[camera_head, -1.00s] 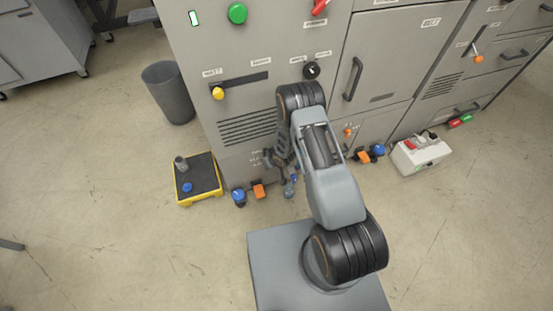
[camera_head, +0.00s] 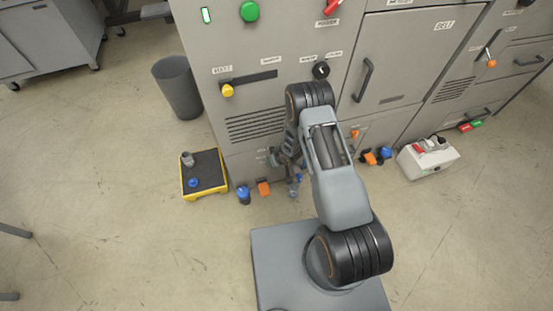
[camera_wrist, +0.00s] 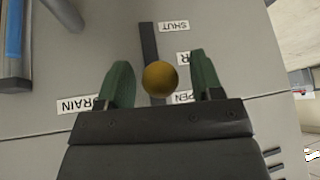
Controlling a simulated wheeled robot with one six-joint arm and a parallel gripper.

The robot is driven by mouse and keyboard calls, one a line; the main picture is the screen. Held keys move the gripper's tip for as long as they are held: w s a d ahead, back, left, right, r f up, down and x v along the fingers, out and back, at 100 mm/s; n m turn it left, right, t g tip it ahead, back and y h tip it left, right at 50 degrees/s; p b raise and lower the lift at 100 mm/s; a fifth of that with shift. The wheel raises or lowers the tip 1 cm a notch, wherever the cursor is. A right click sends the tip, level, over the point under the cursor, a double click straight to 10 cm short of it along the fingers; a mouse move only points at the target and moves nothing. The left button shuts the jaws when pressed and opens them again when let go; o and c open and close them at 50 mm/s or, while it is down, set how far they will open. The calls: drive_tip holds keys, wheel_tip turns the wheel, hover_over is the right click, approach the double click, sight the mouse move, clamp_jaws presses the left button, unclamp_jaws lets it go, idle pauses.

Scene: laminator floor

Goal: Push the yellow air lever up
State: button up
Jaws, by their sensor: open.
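In the wrist view, a yellow ball knob (camera_wrist: 160,79) sits on a dark vertical slot (camera_wrist: 149,45) in a grey panel. My gripper (camera_wrist: 161,66) is open, with one green finger on each side of the knob. Gaps show between the knob and both fingers; whether the fingers reach its depth I cannot tell. The middle label shows only an R. In the head view my arm hides this knob.
Another yellow knob (camera_head: 227,90) sits on a horizontal slot higher on the machine. A yellow-edged tray (camera_head: 204,174), a grey bin (camera_head: 178,88) and a white switch box (camera_head: 427,157) stand on the floor.

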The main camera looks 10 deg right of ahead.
drive_tip(key=p+v, duration=0.3)
drive_tip(key=v, duration=1)
drive_tip(key=shift+s+r+p, duration=0.2)
drive_tip(key=shift+r+p, duration=0.1)
drive_tip(key=shift+p, duration=0.1)
drive_tip(key=shift+d, duration=0.15)
